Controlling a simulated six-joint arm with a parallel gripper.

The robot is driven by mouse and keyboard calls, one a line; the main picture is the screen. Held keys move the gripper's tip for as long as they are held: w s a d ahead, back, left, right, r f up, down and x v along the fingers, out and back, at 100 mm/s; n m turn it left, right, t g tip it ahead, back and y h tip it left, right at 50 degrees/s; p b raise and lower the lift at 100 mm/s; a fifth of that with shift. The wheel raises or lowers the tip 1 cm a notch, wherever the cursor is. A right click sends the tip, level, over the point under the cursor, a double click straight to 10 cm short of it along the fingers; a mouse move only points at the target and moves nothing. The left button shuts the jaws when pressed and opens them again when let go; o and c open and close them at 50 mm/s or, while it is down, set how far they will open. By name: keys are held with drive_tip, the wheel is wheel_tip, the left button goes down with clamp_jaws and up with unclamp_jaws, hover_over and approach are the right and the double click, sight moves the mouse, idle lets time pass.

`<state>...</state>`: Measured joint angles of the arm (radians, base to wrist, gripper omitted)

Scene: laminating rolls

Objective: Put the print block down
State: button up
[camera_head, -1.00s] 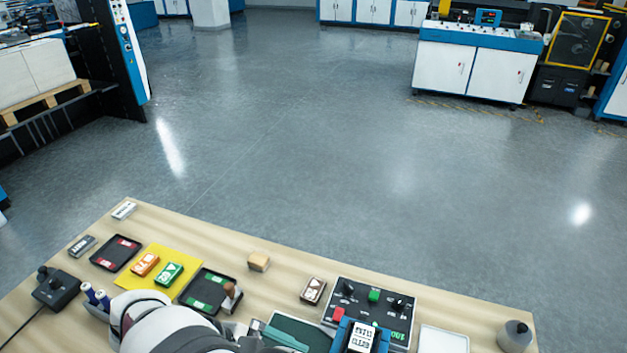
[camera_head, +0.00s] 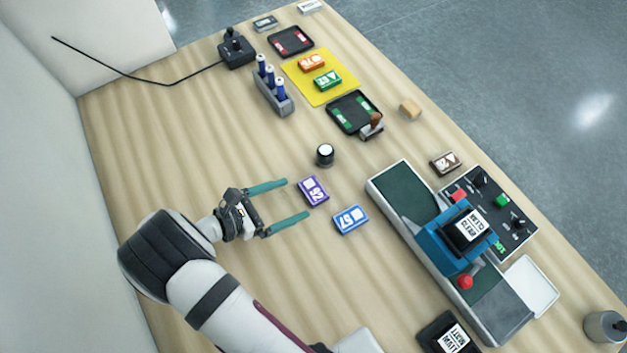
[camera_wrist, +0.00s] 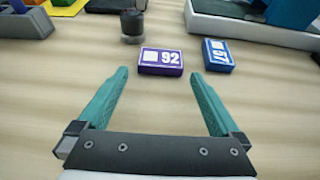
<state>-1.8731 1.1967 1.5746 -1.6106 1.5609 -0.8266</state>
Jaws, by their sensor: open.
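A purple block (camera_head: 313,190) marked 92 lies flat on the wooden table, just beyond my gripper's fingertips; it also shows in the wrist view (camera_wrist: 160,61), ahead of the gap between the fingers. A blue block (camera_head: 350,219) marked 57 lies to its right and also shows in the wrist view (camera_wrist: 217,55). My gripper (camera_head: 297,198) is open with nothing between its teal fingers (camera_wrist: 160,75). Which block the task means by print block cannot be told.
A black round knob-like piece (camera_head: 325,155) stands behind the purple block. A long press bed (camera_head: 403,186) with a blue press (camera_head: 447,246) lies to the right. A yellow mat (camera_head: 338,97) with orange and green blocks is farther back.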

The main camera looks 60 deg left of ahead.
sight(305, 194)
drive_tip(key=x, duration=0.3)
drive_tip(key=shift+w+f, duration=0.1)
drive_tip(key=shift+w, duration=0.05)
drive_tip(key=c, duration=1.3)
drive_tip(key=shift+o, duration=0.2)
wheel_tip(305, 194, up, 5)
drive_tip(key=shift+d+f, duration=0.1)
drive_tip(key=shift+f, duration=0.15)
drive_tip(key=w+d+r+m+h, duration=0.1)
drive_tip(key=w+d+r+h, duration=0.1)
drive_tip(key=w+d+r, duration=0.9)
drive_tip(key=w+d+r+m+h, duration=0.1)
drive_tip(key=w+d+r+m, duration=0.1)
drive_tip(key=w+d+r, duration=1.15)
drive_tip(key=d+r, duration=0.4)
drive_tip(key=d, duration=0.2)
drive_tip(key=w+d+r+h, duration=0.1)
drive_tip(key=w+d+r, duration=0.3)
drive_tip(key=d+r, duration=0.4)
drive_tip(key=shift+d+r+g, duration=0.15)
drive_tip(key=shift+d+g, duration=0.25)
drive_tip(key=shift+d, duration=0.3)
